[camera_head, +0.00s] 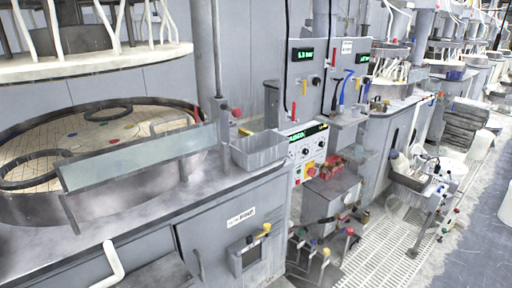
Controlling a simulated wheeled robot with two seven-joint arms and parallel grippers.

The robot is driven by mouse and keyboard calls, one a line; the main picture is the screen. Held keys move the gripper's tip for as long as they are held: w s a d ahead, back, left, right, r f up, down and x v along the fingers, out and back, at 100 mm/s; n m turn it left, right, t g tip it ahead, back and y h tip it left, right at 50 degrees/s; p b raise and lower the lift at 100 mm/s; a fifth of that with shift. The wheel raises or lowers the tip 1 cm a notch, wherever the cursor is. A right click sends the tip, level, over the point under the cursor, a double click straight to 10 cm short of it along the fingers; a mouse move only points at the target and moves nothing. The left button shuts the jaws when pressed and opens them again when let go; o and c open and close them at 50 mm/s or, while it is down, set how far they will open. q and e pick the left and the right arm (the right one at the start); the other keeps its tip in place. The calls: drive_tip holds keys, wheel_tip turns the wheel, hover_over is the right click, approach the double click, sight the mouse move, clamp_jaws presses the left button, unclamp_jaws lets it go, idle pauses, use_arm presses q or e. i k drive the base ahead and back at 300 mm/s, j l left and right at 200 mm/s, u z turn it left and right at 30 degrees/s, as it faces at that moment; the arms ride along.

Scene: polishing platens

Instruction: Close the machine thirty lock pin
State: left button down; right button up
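Neither of my grippers is in view. No lock pin can be made out for certain, and no machine number thirty can be read. The nearest machine (230,245) is a grey cabinet with a round platen (85,140) on top, and a small label (241,217) too blurred to read. A recessed box on its front has a yellow-tipped knob (266,228). A red-tipped lever (196,114) stands at the platen's right rim. A clear guard panel (140,157) runs along the platen's front edge.
A grey open bin (258,150) sits right of the platen. A control panel (308,148) with dials stands beyond it. Several coloured-knob valves (325,252) stand low over a white floor grating (385,260). Stacked dark trays (466,122) are farther back. Open floor (480,220) lies at right.

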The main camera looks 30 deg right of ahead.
sight(236, 112)
drive_tip(key=z, duration=0.9)
